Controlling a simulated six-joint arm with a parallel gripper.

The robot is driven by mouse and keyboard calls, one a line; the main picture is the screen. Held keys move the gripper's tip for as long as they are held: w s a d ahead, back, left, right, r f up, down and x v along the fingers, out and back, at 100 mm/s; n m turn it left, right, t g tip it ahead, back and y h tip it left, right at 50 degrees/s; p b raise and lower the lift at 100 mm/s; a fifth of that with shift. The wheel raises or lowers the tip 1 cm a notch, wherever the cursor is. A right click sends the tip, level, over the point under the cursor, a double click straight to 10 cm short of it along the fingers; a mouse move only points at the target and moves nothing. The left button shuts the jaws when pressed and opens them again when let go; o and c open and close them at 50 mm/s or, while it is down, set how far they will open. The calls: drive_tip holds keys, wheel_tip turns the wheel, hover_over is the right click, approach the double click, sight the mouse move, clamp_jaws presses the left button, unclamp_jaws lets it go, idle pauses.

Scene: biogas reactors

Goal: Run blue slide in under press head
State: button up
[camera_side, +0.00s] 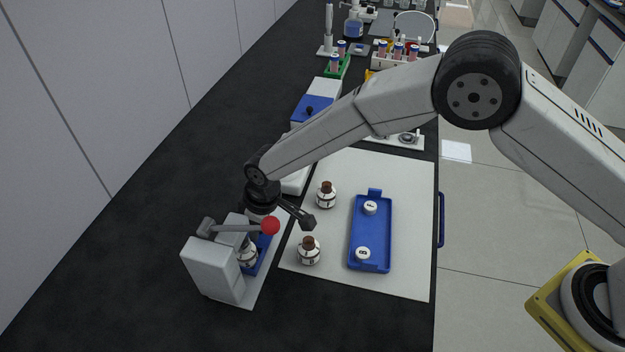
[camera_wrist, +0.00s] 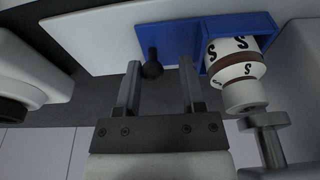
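The blue slide (camera_wrist: 178,38) lies on a pale base plate and has a black knob (camera_wrist: 152,66). A white bottle with S marks and a brown band (camera_wrist: 238,66) sits in its walled end. In the side view, part of the slide (camera_side: 264,252) shows beside the grey press (camera_side: 212,268). The grey press head (camera_wrist: 263,120) is close to the bottle's cap end in the wrist view; their exact alignment is unclear. My gripper (camera_wrist: 160,68) is open, its fingers on either side of the knob with gaps. The side view hides the fingertips.
The press lever has a red ball (camera_side: 270,226) close to my wrist. Two brown-capped bottles (camera_side: 326,195) (camera_side: 309,251) stand on the white mat (camera_side: 405,285). A blue tray (camera_side: 371,237) holds two white caps. Racks and devices stand farther back.

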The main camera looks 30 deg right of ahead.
drive_tip(key=shift+s+a, duration=0.15)
drive_tip(key=shift+s, duration=0.05)
idle(0.5)
drive_tip(key=shift+w+d, duration=0.2)
idle(0.4)
drive_tip(key=shift+r, duration=0.15)
drive_tip(key=shift+r, duration=3.6)
